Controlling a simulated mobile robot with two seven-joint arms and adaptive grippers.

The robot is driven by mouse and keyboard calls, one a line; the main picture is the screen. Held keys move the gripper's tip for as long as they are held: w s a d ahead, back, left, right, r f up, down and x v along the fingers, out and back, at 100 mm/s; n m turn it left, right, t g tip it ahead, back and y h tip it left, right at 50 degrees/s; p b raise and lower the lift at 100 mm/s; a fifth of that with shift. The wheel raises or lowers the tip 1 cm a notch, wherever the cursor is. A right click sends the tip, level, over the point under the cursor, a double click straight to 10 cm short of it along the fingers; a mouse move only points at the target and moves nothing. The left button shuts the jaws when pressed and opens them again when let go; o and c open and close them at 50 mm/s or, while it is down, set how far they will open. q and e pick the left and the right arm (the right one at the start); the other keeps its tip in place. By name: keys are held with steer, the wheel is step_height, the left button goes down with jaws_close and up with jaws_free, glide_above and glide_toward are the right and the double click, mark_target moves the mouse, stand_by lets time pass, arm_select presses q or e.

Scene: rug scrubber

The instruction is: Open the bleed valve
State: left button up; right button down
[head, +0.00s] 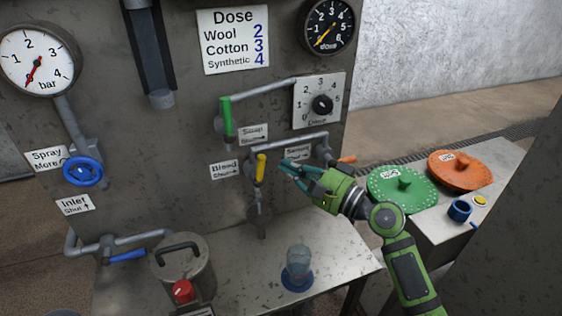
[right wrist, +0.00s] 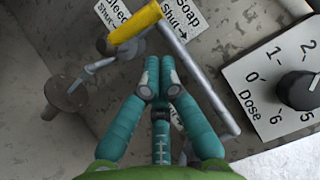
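The bleed valve's yellow handle (head: 260,168) stands upright on the panel beside the "Bleed Shut" label (head: 225,170). It also shows at the top of the right wrist view (right wrist: 135,22). A thin pipe runs below it in the head view. My right gripper (head: 287,166) is just right of the handle, apart from it. In the right wrist view its teal fingertips (right wrist: 160,78) are drawn together with nothing between them, and the yellow handle lies beyond them, up and to the left. My left gripper is not in view.
A green handle (head: 227,116) and the dose dial (head: 322,104) are above. An orange handle (head: 346,159) lies close to my right gripper. A glass jar (head: 298,262) and a lidded metal pot (head: 182,267) stand on the bench below. A blue wheel (head: 82,171) is at left.

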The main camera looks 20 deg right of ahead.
mark_target(264, 163)
arm_select(q)
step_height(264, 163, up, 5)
steer(key=p, duration=0.4)
arm_select(e)
steer(key=a+n, duration=0.1)
steer(key=a, duration=0.1)
steer(key=a+r+g, duration=0.1)
steer(key=shift+w+a+r+n, duration=0.1)
steer(key=shift+a+n, duration=0.25)
steer(key=shift+n, duration=0.05)
